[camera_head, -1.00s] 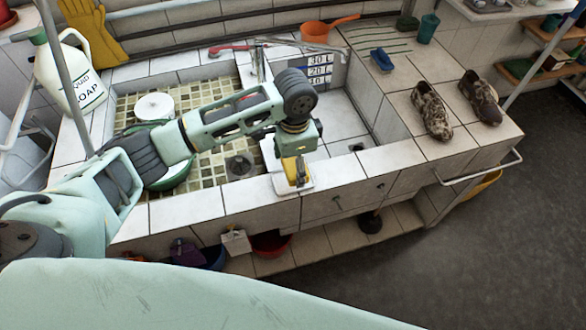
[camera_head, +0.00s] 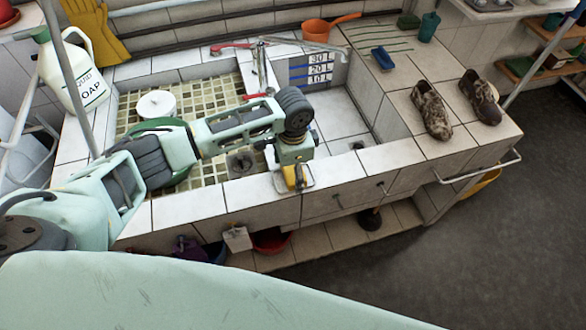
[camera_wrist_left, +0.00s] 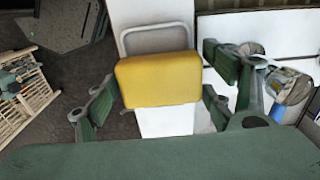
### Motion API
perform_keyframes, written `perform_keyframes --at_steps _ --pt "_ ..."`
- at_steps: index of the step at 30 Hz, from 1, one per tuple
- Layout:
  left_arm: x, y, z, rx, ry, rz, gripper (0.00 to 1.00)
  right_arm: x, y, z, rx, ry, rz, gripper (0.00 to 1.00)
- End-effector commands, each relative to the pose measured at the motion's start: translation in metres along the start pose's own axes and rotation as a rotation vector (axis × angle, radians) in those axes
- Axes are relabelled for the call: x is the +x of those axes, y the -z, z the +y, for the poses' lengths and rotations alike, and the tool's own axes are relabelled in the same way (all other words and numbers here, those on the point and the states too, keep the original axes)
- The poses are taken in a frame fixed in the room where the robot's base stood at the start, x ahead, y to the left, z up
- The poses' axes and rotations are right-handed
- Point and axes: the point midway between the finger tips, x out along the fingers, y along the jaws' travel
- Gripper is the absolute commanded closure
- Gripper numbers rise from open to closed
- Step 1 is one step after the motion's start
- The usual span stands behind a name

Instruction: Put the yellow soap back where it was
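The yellow soap (camera_head: 289,178) is at the white soap dish (camera_head: 307,182) on the sink's front ledge. My left gripper (camera_head: 291,170) points down over it. In the left wrist view the soap (camera_wrist_left: 158,80) sits between the spread fingers of the left gripper (camera_wrist_left: 158,108), with small gaps visible on both sides. The pale rim of the dish (camera_wrist_left: 155,29) shows beyond the soap. The soap appears to rest on the dish, though its underside is hidden. My right gripper is not in view.
The tiled basin with a drain lies behind the ledge, under my left arm. A white soap jug (camera_head: 75,75) stands at the left. A pair of shoes (camera_head: 432,110) and a blue brush (camera_head: 382,58) lie on the right counter. The ledge right of the dish is clear.

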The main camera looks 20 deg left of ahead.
Motion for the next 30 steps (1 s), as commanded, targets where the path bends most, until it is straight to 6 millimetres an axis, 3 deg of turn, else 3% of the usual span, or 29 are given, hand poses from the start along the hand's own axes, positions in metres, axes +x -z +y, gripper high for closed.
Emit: perform_keyframes --at_steps 3,16,30 --pt "0.0 0.0 0.0 0.0 0.0 0.0 0.11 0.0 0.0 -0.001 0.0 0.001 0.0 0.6" --pt "-0.009 0.001 -0.001 0.0 0.001 0.002 0.11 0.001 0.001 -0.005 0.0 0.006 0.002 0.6" --pt "-0.1 0.001 -0.001 0.001 0.002 0.004 0.11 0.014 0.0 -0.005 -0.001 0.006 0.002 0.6"
